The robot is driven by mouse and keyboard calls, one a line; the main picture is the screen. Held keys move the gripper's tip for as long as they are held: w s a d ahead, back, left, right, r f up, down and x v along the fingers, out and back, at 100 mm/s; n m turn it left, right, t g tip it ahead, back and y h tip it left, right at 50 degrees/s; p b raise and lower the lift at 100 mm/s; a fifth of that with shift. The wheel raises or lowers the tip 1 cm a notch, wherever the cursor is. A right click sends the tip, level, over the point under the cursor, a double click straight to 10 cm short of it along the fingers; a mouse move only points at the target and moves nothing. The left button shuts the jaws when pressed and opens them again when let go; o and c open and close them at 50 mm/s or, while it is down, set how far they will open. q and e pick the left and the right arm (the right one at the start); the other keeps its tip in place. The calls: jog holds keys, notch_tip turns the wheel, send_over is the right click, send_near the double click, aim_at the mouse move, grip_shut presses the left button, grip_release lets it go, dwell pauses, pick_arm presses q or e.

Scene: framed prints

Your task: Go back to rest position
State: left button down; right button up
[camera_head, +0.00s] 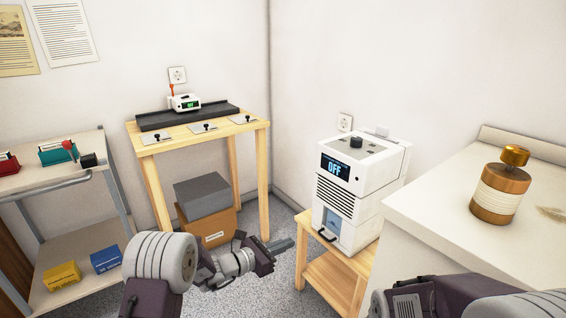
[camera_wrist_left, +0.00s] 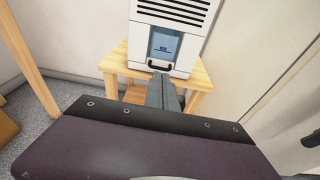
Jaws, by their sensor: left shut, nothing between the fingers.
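My left gripper (camera_head: 281,246) reaches in from the lower left in the head view, low over the floor, left of the white machine. Its fingers are shut with nothing between them. In the left wrist view the shut fingers (camera_wrist_left: 165,92) point toward the machine's lower front. The white machine (camera_head: 378,182) stands on a small wooden table (camera_head: 335,281) and its display reads OFF. My right arm shows at the lower right of the head view. Its fingers are not in view.
A wooden table (camera_head: 163,146) with a black rail stands in the back corner, boxes (camera_head: 203,195) beneath it. A grey-framed shelf (camera_head: 60,181) is at left. A white counter (camera_head: 426,206) with a copper and cream cylinder (camera_head: 499,191) is at right.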

pick_arm(q)
jog(key=s+d+r+m+g+p, duration=0.25)
jog(key=s+r, duration=0.25)
jog(key=r, duration=0.4)
jog(key=s+a+f+m+g+y, duration=0.15)
jog(key=s+m+g, duration=0.25)
jog(key=s+m, duration=0.5)
jog(key=s+a+f+m+g+y+p, duration=0.1)
jog(key=s+a+f+m+y, duration=0.45)
jog(key=s+a, duration=0.35)
jog(key=s+a+f+m+g+y+p, duration=0.15)
jog(key=s+a+f+m+y, duration=0.3)
jog(key=s+a+m, duration=0.45)
notch_tip(320, 180, up, 39)
jog(key=w+a+n+p, duration=0.1)
jog(key=w+p, duration=0.1)
jog(key=p, duration=3.5)
jog(key=shift+w+a+f+y, duration=0.2)
jog(key=shift+w+a+y, duration=0.05)
jog(key=shift+a+y, duration=0.1)
